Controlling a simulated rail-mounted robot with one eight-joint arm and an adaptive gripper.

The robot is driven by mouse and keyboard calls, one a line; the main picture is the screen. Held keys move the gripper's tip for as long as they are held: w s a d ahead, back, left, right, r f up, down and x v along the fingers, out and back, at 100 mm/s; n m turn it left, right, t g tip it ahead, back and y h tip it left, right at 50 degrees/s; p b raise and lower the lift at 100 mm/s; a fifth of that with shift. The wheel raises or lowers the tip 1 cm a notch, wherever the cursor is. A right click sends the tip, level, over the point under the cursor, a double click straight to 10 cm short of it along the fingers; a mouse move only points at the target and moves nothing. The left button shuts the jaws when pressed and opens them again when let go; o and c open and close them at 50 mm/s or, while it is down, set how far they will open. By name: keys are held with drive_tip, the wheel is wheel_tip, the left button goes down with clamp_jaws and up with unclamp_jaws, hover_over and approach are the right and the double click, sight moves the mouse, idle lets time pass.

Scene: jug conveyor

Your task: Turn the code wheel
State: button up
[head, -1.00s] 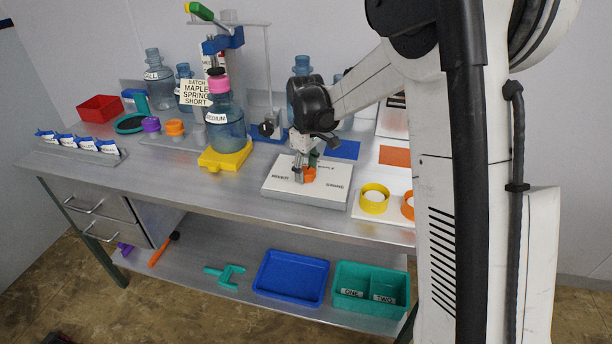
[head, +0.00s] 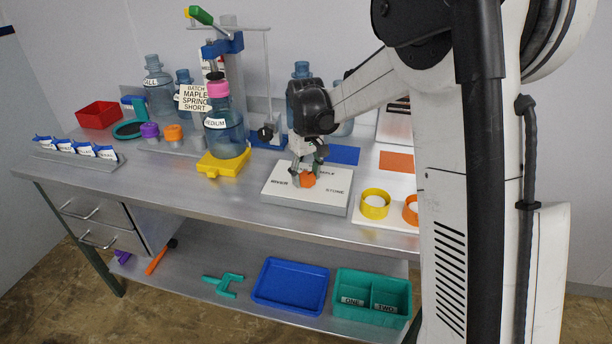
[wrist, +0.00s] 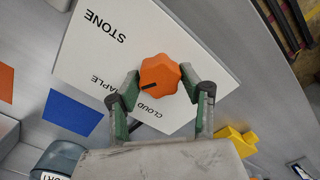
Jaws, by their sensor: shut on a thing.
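The code wheel is an orange lobed knob (head: 307,180) on a white board (head: 333,199) printed with words. In the wrist view the knob (wrist: 165,72) has a black pointer mark toward the lower left, on the side of the partly hidden MAPLE and CLOUD labels. STONE stands at the board's upper left there. My gripper (head: 308,172) is over the board. In the wrist view its green-padded fingers (wrist: 161,80) are shut on opposite sides of the knob.
A yellow stand (head: 224,163) with a MEDIUM jug (head: 225,135) is left of the board. A sign (head: 194,98) there reads BATCH MAPLE SPRING SHORT. A yellow ring (head: 375,204) lies close on the right.

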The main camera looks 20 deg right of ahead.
sight(306, 176)
drive_tip(key=o, duration=1.2)
drive_tip(key=shift+c, duration=0.2)
wheel_tip(306, 176, up, 12)
drive_tip(key=s+r+m+t, duration=0.1)
drive_tip(key=s+r+t, duration=0.1)
drive_tip(key=s, duration=0.6)
drive_tip(key=s+r+m+t, duration=0.1)
drive_tip(key=s+r+t, duration=0.15)
drive_tip(key=s, duration=0.65)
drive_tip(key=s+f+m+t, duration=0.1)
drive_tip(key=s+f, duration=0.1)
drive_tip(key=s, duration=0.5)
drive_tip(key=s+f+t, duration=0.1)
drive_tip(key=s+f, duration=0.2)
drive_tip(key=s, duration=0.4)
drive_tip(key=shift+s+f+m+t, duration=0.15)
drive_tip(key=shift+f+m+t, duration=0.15)
drive_tip(key=shift+m+t, duration=0.1)
